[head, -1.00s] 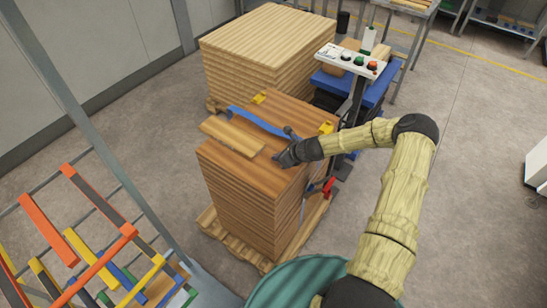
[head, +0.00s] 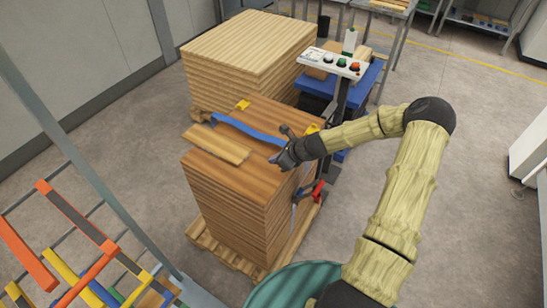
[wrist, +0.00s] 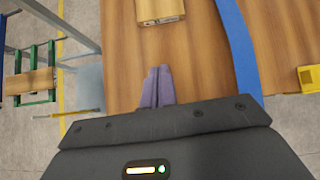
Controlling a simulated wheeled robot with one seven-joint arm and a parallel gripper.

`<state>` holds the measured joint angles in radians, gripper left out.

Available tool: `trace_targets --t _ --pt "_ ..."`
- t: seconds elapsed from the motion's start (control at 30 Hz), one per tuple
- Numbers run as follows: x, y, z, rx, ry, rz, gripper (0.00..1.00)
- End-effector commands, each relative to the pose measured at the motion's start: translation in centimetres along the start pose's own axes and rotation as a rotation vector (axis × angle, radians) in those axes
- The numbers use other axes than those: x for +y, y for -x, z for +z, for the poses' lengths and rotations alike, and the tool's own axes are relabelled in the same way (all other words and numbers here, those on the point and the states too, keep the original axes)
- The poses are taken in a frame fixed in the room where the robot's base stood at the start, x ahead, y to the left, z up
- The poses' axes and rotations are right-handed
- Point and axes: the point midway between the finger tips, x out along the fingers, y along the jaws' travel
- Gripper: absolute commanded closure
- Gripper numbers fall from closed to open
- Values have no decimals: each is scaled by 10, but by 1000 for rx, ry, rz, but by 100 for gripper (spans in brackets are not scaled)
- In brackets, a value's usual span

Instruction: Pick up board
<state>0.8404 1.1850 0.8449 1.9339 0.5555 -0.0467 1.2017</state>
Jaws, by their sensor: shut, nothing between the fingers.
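A narrow light-wood board (head: 217,145) lies on top of the near stack of brown boards (head: 230,195) in the head view, its left end reaching past the stack's edge. In the wrist view the end of the narrow board (wrist: 160,10) shows at the top, with small print on its end face. My gripper (head: 277,160) is over the right part of the stack's top, to the right of the narrow board and apart from it. In the wrist view my gripper's fingers (wrist: 158,72) are together and empty, below the board's end. Their height above the stack is hard to tell.
A blue strap (head: 245,129) crosses the stack behind the board, with yellow corner pieces (head: 242,105) at the edges. A red-handled tool (head: 318,190) hangs at the stack's right side. A control panel (head: 333,61) and a paler stack (head: 250,50) stand behind. A coloured rack (head: 75,245) is front left.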

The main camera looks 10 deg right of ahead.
Motion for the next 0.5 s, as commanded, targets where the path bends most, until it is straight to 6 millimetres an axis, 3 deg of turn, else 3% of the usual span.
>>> trace_targets --t 0.23,0.5 --pt "47 18 11 124 455 98 100" --pt "92 70 13 279 1058 247 100"
